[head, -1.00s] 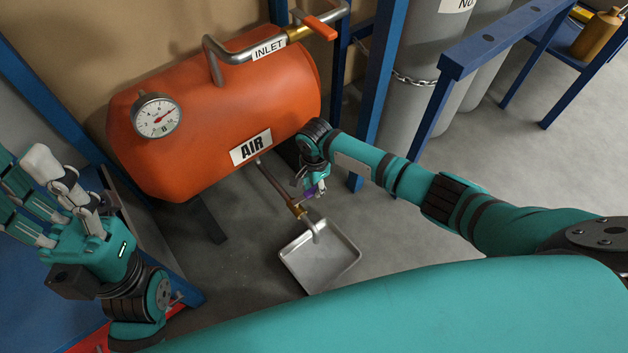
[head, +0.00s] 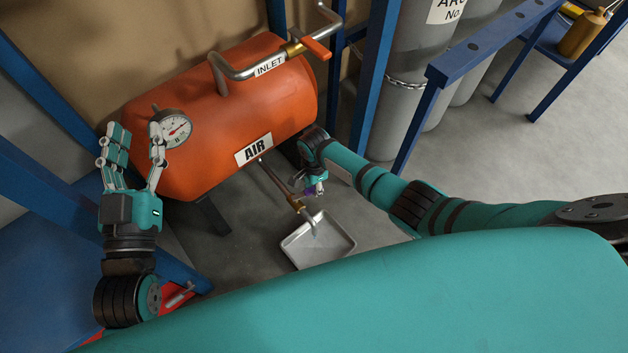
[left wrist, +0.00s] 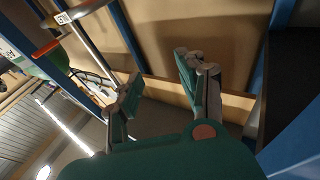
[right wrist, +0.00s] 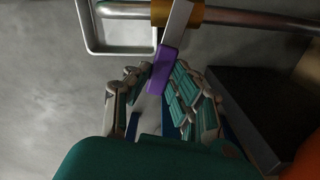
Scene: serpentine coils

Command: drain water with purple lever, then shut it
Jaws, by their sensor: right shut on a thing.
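The purple lever (right wrist: 162,70) shows in the right wrist view on a grey stem at the brass valve (right wrist: 176,13), sticking out across the drain pipe. My right gripper (right wrist: 158,82) is shut on its purple end. In the head view that gripper (head: 317,189) mostly hides the lever, and the brass valve (head: 296,205) sits just left of and below it. The drain spout (head: 313,226) bends down over the metal tray (head: 326,250). I cannot make out water there. My left gripper (head: 136,150) is open and empty, fingers up, in front of the tank's left end.
The orange air tank (head: 225,115) carries a round gauge (head: 175,130) and an inlet pipe with an orange-red lever (head: 316,48). Blue frame posts (head: 378,75) and chained grey cylinders (head: 425,60) stand right. Grey floor (head: 500,150) is clear at right.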

